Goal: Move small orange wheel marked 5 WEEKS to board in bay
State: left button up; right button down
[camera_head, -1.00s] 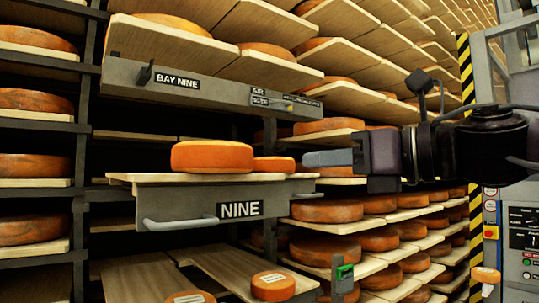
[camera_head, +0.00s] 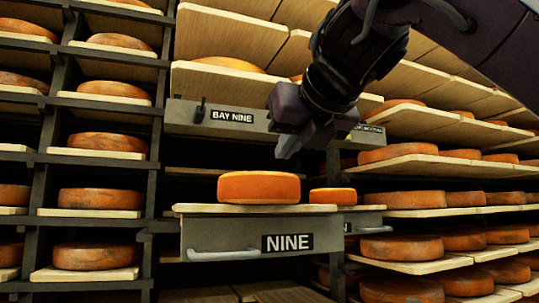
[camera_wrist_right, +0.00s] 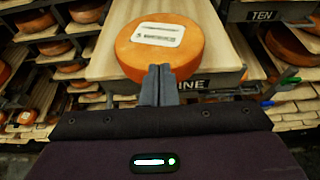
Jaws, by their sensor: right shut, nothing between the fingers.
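In the right wrist view the shut fingers (camera_wrist_right: 158,82) overlap the near edge of an orange wheel (camera_wrist_right: 185,55) with a white label. My left gripper is out of view.
The BAY NINE beam (camera_head: 185,115) crosses above the drawer, behind my right arm. Racks of cheese wheels stand left (camera_head: 100,199) and right (camera_head: 403,247). A TEN sign (camera_wrist_right: 265,15) shows at the right in the wrist view. The drawer handle (camera_head: 222,256) sticks out in front.

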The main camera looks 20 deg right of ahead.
jog(key=p, duration=0.5)
send_over(250, 187)
jog(key=w+d, duration=0.4)
jog(key=w, duration=0.2)
jog(key=shift+s+a, duration=0.1)
jog(key=shift+a, duration=0.1)
jog(key=shift+s+f+b, duration=0.1)
jog(key=shift+f+b, duration=0.25)
jog(key=shift+f, duration=0.35)
jog(key=shift+s+f, duration=0.1)
jog(key=shift+f, duration=0.1)
jog(key=shift+s, duration=0.15)
jog(key=shift+f, duration=0.1)
